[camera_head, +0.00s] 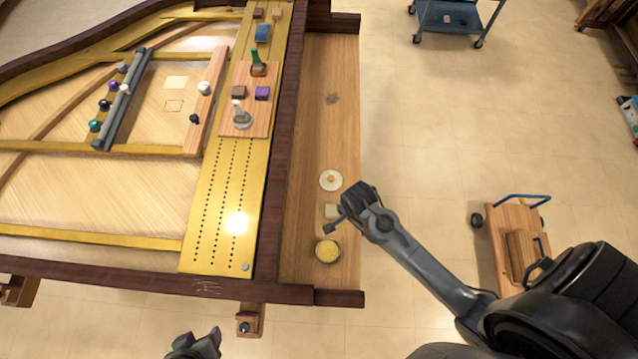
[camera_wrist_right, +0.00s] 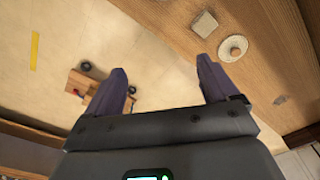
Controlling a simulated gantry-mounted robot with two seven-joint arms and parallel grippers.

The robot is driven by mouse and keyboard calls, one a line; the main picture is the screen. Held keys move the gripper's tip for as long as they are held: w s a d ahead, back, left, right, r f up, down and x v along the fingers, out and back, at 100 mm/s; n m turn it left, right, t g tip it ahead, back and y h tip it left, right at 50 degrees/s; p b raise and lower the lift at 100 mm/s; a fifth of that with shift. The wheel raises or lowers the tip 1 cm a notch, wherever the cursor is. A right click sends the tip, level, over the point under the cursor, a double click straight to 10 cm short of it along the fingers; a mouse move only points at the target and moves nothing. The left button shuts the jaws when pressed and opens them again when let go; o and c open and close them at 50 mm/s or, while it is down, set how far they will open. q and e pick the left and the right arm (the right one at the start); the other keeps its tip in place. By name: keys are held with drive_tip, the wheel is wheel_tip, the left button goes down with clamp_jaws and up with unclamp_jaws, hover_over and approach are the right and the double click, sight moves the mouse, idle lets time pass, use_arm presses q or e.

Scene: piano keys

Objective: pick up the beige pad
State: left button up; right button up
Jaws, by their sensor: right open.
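The beige pad (camera_head: 331,211) is a small flat square on the wooden ledge along the piano's right side. In the right wrist view the pad (camera_wrist_right: 205,24) lies near the top, beyond the right-hand fingertip. My right gripper (camera_head: 337,220) is beside and partly over the pad in the head view. In the wrist view its two fingers (camera_wrist_right: 160,82) are spread wide with nothing between them. A dark part of what looks like my left gripper (camera_head: 195,345) shows at the bottom edge of the head view; its fingers are unclear.
A pale round disc with a knob (camera_head: 331,180) lies just behind the pad, and a round dish of yellow stuff (camera_head: 327,251) sits in front. The ledge farther back (camera_head: 333,130) is mostly bare. A wooden cart (camera_head: 512,236) stands on the floor at right.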

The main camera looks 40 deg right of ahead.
drive_tip(key=w+d+f+m+b, duration=0.1)
drive_tip(key=w+f+m+b, duration=0.45)
drive_tip(key=f, duration=0.45)
drive_tip(key=m+b, duration=0.4)
drive_tip(key=b, duration=0.3)
hover_over(332, 210)
drive_tip(key=shift+g, duration=0.4)
drive_tip(key=f, duration=1)
drive_tip(key=shift+w+f, duration=0.25)
drive_tip(key=shift+f, duration=0.1)
drive_tip(key=f, duration=0.3)
drive_tip(key=shift+s+a+f, duration=0.1)
drive_tip(key=shift+s+f, duration=0.1)
drive_tip(key=shift+f, duration=0.2)
drive_tip(key=shift+f+b, duration=0.3)
drive_tip(key=shift+f, duration=0.35)
use_arm(q)
wheel_tip(332, 210, down, 16)
drive_tip(key=shift+a+f, duration=0.1)
use_arm(e)
drive_tip(key=shift+c, duration=1)
drive_tip(key=c, duration=0.9)
